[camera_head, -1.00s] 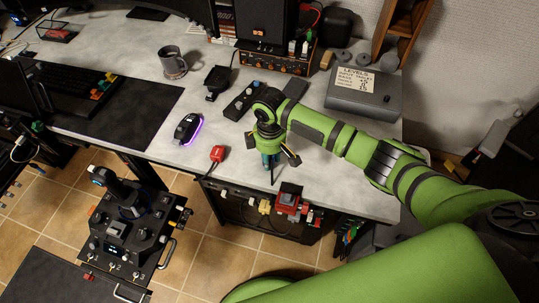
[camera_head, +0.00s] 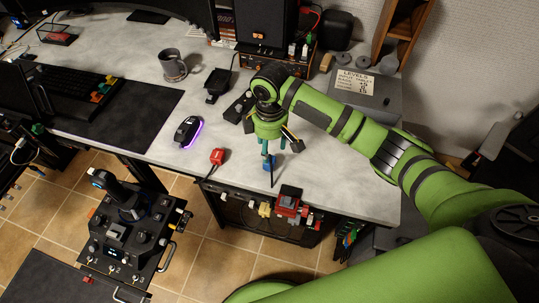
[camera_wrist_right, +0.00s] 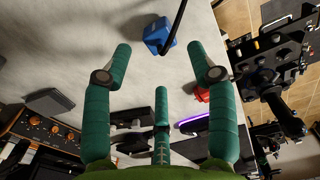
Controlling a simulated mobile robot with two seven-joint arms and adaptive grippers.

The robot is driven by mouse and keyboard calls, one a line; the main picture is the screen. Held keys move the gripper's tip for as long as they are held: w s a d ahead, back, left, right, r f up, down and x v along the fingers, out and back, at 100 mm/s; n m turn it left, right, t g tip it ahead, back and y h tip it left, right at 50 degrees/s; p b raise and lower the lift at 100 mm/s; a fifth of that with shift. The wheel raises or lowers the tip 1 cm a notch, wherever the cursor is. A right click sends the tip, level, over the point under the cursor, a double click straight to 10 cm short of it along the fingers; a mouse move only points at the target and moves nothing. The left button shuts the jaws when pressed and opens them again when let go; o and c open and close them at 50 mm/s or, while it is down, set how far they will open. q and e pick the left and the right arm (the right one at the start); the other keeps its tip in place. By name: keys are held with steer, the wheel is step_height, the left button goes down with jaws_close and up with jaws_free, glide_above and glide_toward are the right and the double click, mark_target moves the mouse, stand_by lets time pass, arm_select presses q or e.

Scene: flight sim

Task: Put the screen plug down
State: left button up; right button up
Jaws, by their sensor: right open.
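A blue plug (camera_head: 268,166) with a black cable rests on the grey table near its front edge. The wrist view also shows the blue plug (camera_wrist_right: 158,36), just beyond my fingertips and apart from them. I take it to be the screen plug, though no label is readable. My right gripper (camera_head: 274,146) is open and empty above and behind the plug. Its teal fingers (camera_wrist_right: 158,58) are spread apart in the wrist view. My left gripper is not in view.
A red plug (camera_head: 217,156) lies left of the blue one, near the table edge. A glowing mouse (camera_head: 187,131), a mug (camera_head: 172,65) and a grey box (camera_head: 362,93) stand further back. Red and yellow connectors (camera_head: 288,203) sit below the edge. The table right of the plug is clear.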

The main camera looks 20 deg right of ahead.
mark_target(270, 160)
step_height(270, 160, up, 5)
steer(key=shift+r, duration=0.2)
steer(key=shift+f, duration=0.1)
stand_by(0.4)
